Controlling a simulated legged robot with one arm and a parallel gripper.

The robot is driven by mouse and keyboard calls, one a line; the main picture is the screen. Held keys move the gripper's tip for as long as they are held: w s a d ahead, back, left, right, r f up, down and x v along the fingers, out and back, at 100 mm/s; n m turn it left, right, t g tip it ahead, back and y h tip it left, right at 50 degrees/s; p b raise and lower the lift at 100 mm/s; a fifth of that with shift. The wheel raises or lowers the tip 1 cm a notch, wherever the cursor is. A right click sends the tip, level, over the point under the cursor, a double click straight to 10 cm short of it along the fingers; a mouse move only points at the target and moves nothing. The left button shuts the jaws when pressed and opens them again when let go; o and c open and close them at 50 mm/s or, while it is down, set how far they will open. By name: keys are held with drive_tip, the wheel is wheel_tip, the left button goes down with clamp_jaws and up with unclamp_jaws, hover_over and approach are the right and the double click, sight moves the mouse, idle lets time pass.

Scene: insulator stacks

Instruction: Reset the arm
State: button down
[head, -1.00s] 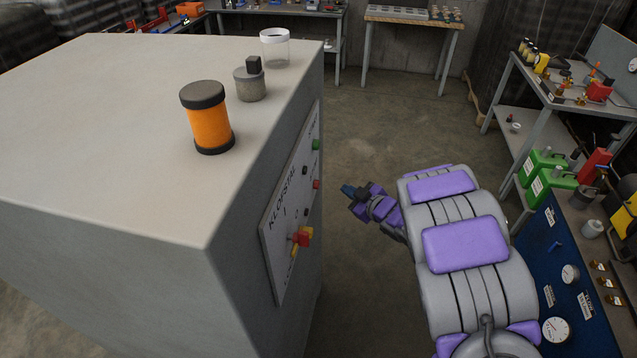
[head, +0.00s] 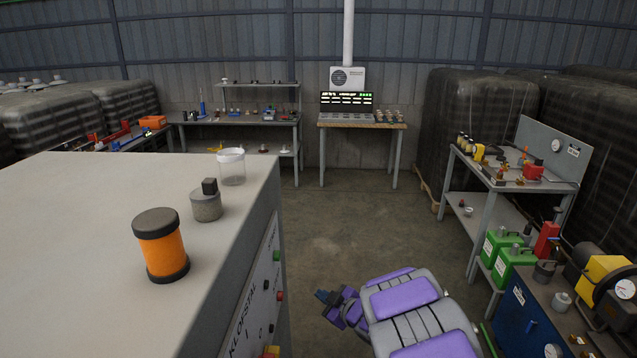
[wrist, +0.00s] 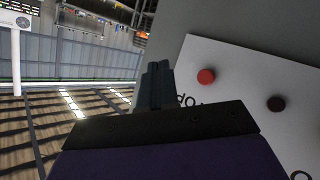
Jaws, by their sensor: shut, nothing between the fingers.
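My arm, grey with purple pads, shows at the lower right of the head view. My gripper (head: 326,297) is at its end, over the floor to the right of the grey cabinet (head: 60,230), and looks small and dark there. In the wrist view my gripper (wrist: 153,85) has its dark fingers together, with nothing between them. Beside the fingers is the cabinet's white panel (wrist: 240,90) with a red button (wrist: 206,76) and a dark button (wrist: 276,103). The fingers overlap the panel's edge in the picture; I cannot tell whether they touch it.
On the cabinet top stand an orange cylinder with black ends (head: 162,247), a grey cylinder with a black block (head: 206,203) and a clear jar with a white lid (head: 231,167). Benches stand at the back; a shelf (head: 515,180) stands right. The middle floor (head: 340,225) is clear.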

drive_tip(key=s+d+r+m+h, duration=0.1)
drive_tip(key=d+r+m+h, duration=0.2)
drive_tip(key=d, duration=0.4)
drive_tip(key=s+d+r+m+h, duration=0.1)
drive_tip(key=d+r+m+h, duration=0.1)
drive_tip(key=d+r+h, duration=0.4)
drive_tip(key=s+d+r+m+g+h, duration=0.1)
drive_tip(key=s+d+m+g+h, duration=0.3)
drive_tip(key=s+d, duration=0.65)
drive_tip(key=s+a+m+g+y, duration=0.1)
drive_tip(key=s+a+g, duration=0.1)
drive_tip(key=s, duration=1)
drive_tip(key=s+a+r+m+g+y, duration=0.1)
drive_tip(key=s+a+m+g, duration=0.1)
drive_tip(key=s, duration=1)
drive_tip(key=s+a+r+m+g+y, duration=0.1)
drive_tip(key=s+a+g, duration=0.3)
drive_tip(key=s, duration=0.9)
drive_tip(key=shift+a+m+g+y, duration=0.3)
drive_tip(key=shift+m+y, duration=0.1)
drive_tip(key=shift+y, duration=0.1)
drive_tip(key=shift+s, duration=0.1)
